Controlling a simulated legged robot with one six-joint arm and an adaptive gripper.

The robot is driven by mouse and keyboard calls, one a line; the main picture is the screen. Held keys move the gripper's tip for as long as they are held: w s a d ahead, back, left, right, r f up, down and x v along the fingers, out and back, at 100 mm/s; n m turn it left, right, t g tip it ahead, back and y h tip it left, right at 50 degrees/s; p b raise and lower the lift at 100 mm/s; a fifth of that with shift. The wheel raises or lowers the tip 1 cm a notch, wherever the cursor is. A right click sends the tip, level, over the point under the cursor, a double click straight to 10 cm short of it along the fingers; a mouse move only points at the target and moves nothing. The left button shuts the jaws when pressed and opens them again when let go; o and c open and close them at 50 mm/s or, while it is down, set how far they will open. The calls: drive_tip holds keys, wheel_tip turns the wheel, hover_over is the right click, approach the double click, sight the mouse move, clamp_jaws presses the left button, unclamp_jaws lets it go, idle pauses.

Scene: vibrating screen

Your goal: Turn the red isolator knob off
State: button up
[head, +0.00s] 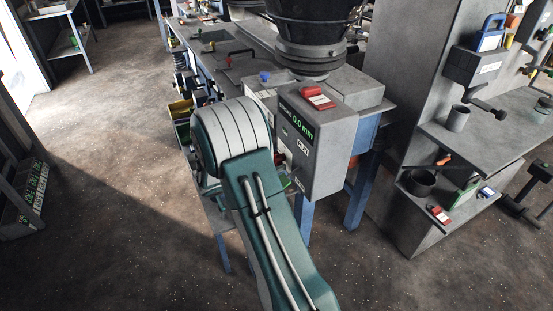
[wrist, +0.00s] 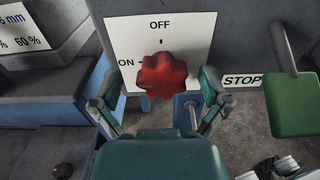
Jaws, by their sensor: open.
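The red isolator knob (wrist: 162,75) is a lobed knob on a white plate (wrist: 190,30) in the wrist view. The plate reads OFF above the knob and ON to its left, each with a short black mark. I cannot tell which mark the knob points at. My gripper (wrist: 160,88) is open, with one finger on each side of the knob. Gaps show between the fingers and the knob, and I see no contact.
A STOP label (wrist: 243,80) is right of the knob, and a green paddle on a grey rod (wrist: 294,103) stands close at the right. A red-handled item (head: 318,97) lies on top of the box. A grey shelf unit (head: 415,150) stands at the right; open floor lies at the left.

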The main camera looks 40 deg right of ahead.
drive_tip(key=c, duration=1.2)
drive_tip(key=shift+o, duration=0.2)
drive_tip(key=shift+m, duration=0.4)
drive_tip(key=m, duration=0.3)
drive_tip(key=shift+m, duration=0.3)
drive_tip(key=m, duration=0.9)
drive_tip(key=shift+s+m, duration=0.1)
drive_tip(key=shift+m, duration=2.2)
drive_tip(key=shift+s+f, duration=0.1)
